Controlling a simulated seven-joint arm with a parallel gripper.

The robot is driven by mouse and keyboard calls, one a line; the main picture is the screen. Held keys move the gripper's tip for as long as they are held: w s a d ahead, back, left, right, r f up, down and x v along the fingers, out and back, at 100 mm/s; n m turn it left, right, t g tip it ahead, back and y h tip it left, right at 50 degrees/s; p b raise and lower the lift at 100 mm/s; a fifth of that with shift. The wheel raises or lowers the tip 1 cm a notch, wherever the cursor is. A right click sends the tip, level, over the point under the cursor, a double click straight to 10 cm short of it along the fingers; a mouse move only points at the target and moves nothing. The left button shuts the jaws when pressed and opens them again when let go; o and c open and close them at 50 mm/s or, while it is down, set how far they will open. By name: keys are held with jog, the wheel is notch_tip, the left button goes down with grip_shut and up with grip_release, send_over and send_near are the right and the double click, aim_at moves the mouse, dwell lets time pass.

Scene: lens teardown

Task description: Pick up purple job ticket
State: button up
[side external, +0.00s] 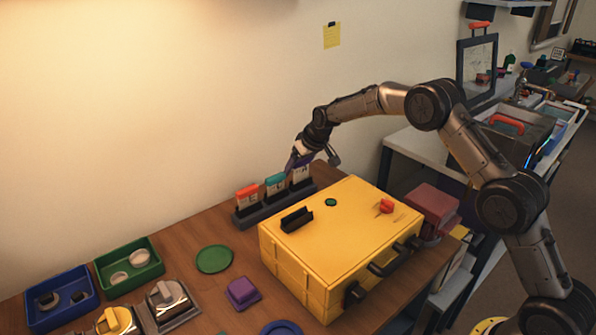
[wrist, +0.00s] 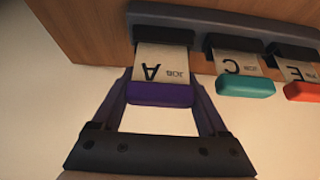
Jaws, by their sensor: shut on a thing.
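The purple job ticket (wrist: 161,93) has a white card marked "A" and a purple top edge. It stands in the right-hand slot of the dark ticket rack (side external: 262,213) in the side view, upside down in the wrist view. My gripper (wrist: 165,95) is shut on the purple top, with one finger on each side. In the side view my gripper (side external: 299,160) is at the rack's right end and mostly covers the ticket. The card's lower end is still within the rack slot.
A teal ticket (side external: 276,181) and an orange ticket (side external: 247,193) stand beside it in the rack. A yellow case (side external: 340,235) with a black holder (side external: 297,219) on top stands close in front. Green and blue trays lie to the left.

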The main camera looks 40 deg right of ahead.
aim_at(302, 161)
jog(key=v, duration=0.9)
jog(key=shift+s+a, duration=0.2)
jog(key=shift+s, duration=0.15)
jog(key=s+r, duration=0.8)
jog(key=shift+s+a+r, duration=0.25)
jog(key=shift+s+a, duration=0.05)
jog(key=shift+s, duration=0.05)
jog(key=shift+s+a+f, duration=0.9)
jog(key=shift+s+a, duration=0.05)
jog(key=shift+a, duration=1.8)
jog(key=shift+s+a+f, duration=0.9)
jog(key=shift+a+f, duration=0.05)
jog(key=shift+a, duration=1.8)
jog(key=shift+s+a+f, duration=0.9)
jog(key=shift+s+a, duration=0.05)
jog(key=shift+a, duration=1.8)
jog(key=shift+f, duration=1.65)
